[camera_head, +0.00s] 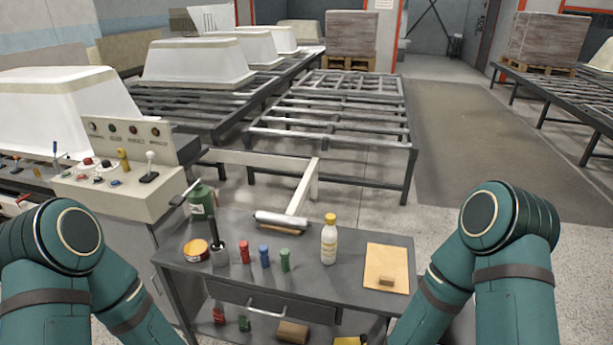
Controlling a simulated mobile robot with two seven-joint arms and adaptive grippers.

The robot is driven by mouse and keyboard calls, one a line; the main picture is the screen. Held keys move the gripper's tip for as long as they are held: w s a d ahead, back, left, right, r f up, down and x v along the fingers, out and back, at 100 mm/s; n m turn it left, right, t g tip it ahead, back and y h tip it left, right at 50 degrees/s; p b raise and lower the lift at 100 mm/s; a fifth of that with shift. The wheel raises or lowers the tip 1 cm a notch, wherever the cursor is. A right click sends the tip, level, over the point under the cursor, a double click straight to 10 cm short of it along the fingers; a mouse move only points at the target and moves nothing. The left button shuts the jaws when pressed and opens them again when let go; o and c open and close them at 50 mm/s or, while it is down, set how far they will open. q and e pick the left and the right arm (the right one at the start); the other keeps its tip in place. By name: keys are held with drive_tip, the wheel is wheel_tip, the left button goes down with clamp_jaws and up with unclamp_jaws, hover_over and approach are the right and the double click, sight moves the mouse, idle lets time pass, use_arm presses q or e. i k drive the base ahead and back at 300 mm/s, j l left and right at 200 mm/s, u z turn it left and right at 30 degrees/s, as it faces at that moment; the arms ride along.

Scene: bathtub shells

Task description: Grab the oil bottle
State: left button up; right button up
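A white bottle with a yellow cap and a label (329,243) stands upright on the grey work table (340,290), right of its middle. It is the most bottle-like thing here, but I cannot read its label. Only my teal arm links show, at the lower left and lower right. Both grippers are out of view, so I cannot see whether they hold anything.
Red (245,252), blue (264,257) and green (285,261) small bottles stand left of the white bottle. A roller (280,221) lies behind, and brown sheet (387,268) with a small block lies right. A control console (120,180) stands left; metal racks (335,120) stand behind.

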sight(328, 247)
drive_tip(key=z, duration=1.05)
drive_tip(key=j+z, duration=0.25)
drive_tip(key=z, duration=0.15)
drive_tip(key=j+z, duration=0.5)
drive_tip(key=z, duration=0.25)
drive_tip(key=k+j+z, duration=0.15)
drive_tip(key=j, duration=0.15)
drive_tip(key=j+z, duration=0.15)
drive_tip(key=j, duration=0.15)
drive_tip(key=k+j+z, duration=0.15)
drive_tip(key=k+j, duration=0.05)
drive_tip(key=j, duration=0.1)
